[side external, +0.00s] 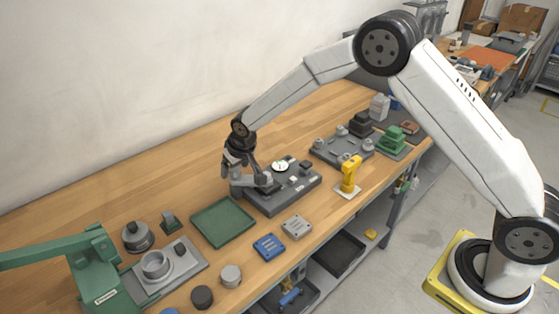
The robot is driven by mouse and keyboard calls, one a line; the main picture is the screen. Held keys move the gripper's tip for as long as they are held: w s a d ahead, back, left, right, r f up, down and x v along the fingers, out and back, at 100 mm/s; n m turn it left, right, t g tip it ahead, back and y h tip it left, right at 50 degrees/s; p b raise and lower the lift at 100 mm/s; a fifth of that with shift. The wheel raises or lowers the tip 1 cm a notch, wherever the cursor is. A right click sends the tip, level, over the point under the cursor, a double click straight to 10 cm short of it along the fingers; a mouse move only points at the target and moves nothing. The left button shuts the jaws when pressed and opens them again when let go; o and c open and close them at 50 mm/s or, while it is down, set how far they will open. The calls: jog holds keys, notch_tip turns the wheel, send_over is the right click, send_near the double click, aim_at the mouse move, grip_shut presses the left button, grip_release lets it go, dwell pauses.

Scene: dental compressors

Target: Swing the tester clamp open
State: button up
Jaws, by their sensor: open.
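The tester (294,193) is a dark grey block on the wooden bench, with a round white-faced gauge (281,166) on top. A grey clamp part (262,181) sits at the tester's left end, right below my gripper. My gripper (247,174) points down at that end with its fingers spread around or beside the clamp. I cannot tell whether the fingers touch it. The fingertips are partly hidden against the grey clamp, and whether the clamp is swung open or closed is too small to tell.
An empty green tray (222,222) lies just left of the tester. A yellow tool (349,174) stands to its right, and a grey fixture plate (340,149) lies behind. Blue (269,246) and light grey (297,226) blocks lie in front. A green press (100,270) stands at the lower left.

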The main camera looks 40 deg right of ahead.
jog(key=shift+f, duration=0.1)
grip_shut()
jog(key=shift+n, duration=0.5)
dwell(0.4)
jog(key=shift+w+d+n+y, duration=0.1)
jog(key=shift+n+y, duration=0.8)
jog(key=shift+n, duration=0.8)
jog(key=shift+n+g+y, duration=0.5)
jog(key=shift+n+y, duration=0.2)
jog(key=shift+n, duration=1.5)
jog(key=n+g, duration=0.1)
jog(key=n, duration=0.1)
jog(key=n+y, duration=0.1)
jog(key=n, duration=0.2)
jog(key=shift+w+d+g, duration=0.1)
jog(key=shift+w+g, duration=0.05)
jog(key=shift+g, duration=0.25)
jog(key=n+g, duration=0.1)
jog(key=n, duration=0.3)
jog(key=shift+g, duration=0.3)
